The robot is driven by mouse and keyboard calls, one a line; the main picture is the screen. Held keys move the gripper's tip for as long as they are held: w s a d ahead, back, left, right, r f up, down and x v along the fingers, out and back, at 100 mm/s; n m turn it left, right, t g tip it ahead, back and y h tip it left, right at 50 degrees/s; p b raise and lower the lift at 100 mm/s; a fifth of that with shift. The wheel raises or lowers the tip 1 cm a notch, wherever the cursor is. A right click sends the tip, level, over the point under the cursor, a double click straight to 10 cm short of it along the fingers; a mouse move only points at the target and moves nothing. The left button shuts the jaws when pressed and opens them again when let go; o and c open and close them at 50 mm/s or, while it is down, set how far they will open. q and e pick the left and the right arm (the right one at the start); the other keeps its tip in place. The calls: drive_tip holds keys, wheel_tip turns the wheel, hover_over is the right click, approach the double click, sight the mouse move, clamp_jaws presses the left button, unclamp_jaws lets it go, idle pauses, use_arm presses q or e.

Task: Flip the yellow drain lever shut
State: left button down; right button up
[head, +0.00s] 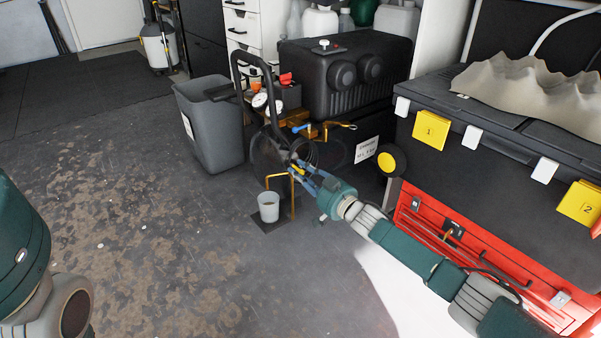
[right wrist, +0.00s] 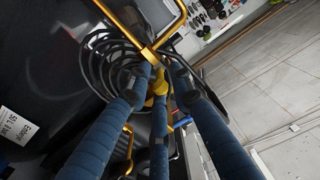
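My right gripper (head: 298,171) reaches in from the lower right of the head view to the brass pipework in front of the black compressor (head: 345,75). In the right wrist view, its blue fingers (right wrist: 160,82) stand apart around a small yellow piece, which looks like the drain lever (right wrist: 158,88). The fingers hide part of it, and I cannot tell whether they touch it. In the head view the lever is mostly hidden by the fingers. Only part of my left arm shows at the left edge; its gripper is out of view.
A thin copper pipe (head: 279,177) bends down near a grey cup (head: 268,208) on a dark mat (head: 285,219). A black hose (right wrist: 110,62) coils behind the fingers. A blue-handled valve (head: 301,127) is above. A grey bin (head: 212,125) stands left; a red tool chest (head: 480,250) stands right.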

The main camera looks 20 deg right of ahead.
drive_tip(key=shift+s+d, duration=0.1)
drive_tip(key=shift+s, duration=0.05)
drive_tip(key=shift+s+d+f, duration=0.1)
drive_tip(key=shift+s+d, duration=0.05)
drive_tip(key=shift+s, duration=0.15)
drive_tip(key=v, duration=1.1)
